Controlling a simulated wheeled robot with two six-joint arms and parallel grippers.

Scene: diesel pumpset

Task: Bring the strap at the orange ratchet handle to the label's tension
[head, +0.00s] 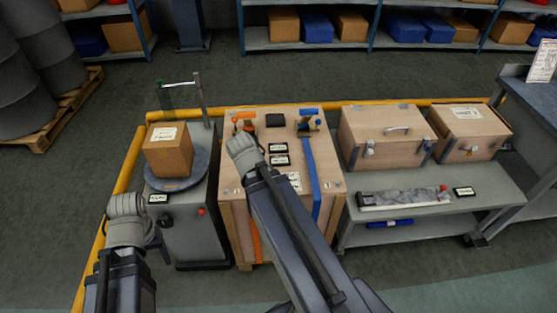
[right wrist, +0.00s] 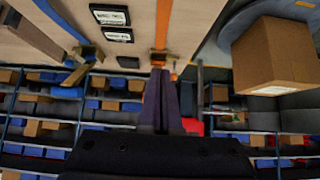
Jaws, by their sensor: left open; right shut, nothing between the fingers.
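The wooden crate (head: 228,205) carries an orange strap (head: 254,238) on its left and a blue strap (head: 312,180) on its right. The orange ratchet handle (head: 240,122) is at the crate's far left, partly hidden by my right wrist. In the right wrist view, the orange strap's ratchet (right wrist: 160,57) is just beyond the tips of my right gripper (right wrist: 168,74), which is shut and empty; I cannot tell whether they touch. A white label (head: 294,181) is partly covered by my right arm. My left gripper (head: 155,238) is open and empty, low beside the scale stand.
Two small black-framed displays (head: 278,147) (head: 280,160) sit between the straps. A cardboard box (head: 168,152) stands on the round scale plate (head: 190,184) to the left. Two wooden cases (head: 385,135) (head: 470,130) stand on the bench to the right. Yellow rails (head: 122,190) edge the area.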

